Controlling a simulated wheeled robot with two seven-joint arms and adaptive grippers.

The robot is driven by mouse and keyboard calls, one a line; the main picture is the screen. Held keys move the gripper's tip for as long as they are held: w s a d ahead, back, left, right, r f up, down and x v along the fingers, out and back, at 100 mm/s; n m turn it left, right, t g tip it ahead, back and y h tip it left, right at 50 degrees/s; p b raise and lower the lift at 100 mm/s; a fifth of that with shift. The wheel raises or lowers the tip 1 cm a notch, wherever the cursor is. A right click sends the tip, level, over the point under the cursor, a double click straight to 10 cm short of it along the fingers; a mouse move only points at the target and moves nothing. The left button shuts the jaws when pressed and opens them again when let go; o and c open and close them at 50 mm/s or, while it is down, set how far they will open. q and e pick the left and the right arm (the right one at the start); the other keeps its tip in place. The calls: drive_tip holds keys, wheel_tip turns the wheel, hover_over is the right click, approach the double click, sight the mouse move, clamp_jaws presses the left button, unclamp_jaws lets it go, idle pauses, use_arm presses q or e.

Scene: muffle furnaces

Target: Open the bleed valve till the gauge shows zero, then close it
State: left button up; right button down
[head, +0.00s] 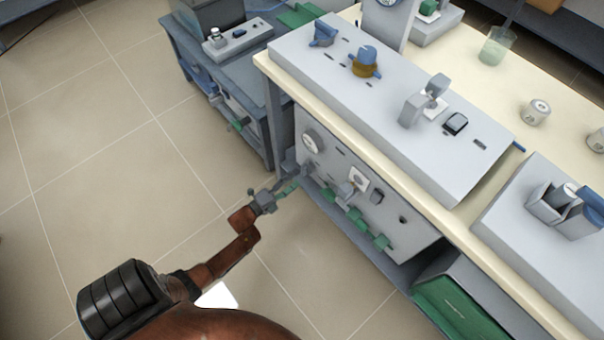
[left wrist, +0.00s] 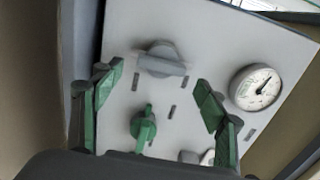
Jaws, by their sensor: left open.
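My left gripper (head: 288,188) is open and empty in front of the grey panel (head: 387,195) below the bench top. In the left wrist view, its green fingers (left wrist: 158,90) stand apart, with a grey rotary knob (left wrist: 162,59) and a green lever handle (left wrist: 144,130) showing on the panel between and beyond them. A round white gauge (left wrist: 257,87) with a dark needle is to the right of the fingers; its numbers are too small to read. The gauge also shows in the head view (head: 312,141). No label shows which handle is the bleed valve. My right gripper is out of view.
Above is a sloped grey console (head: 390,110) with knobs, on the cream bench top (head: 452,215). A blue-grey cabinet (head: 230,70) stands close on the left. The tiled floor (head: 110,150) at left is clear.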

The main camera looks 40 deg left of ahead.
use_arm(q)
drive_tip(key=s, duration=0.7)
drive_tip(key=shift+a, duration=0.25)
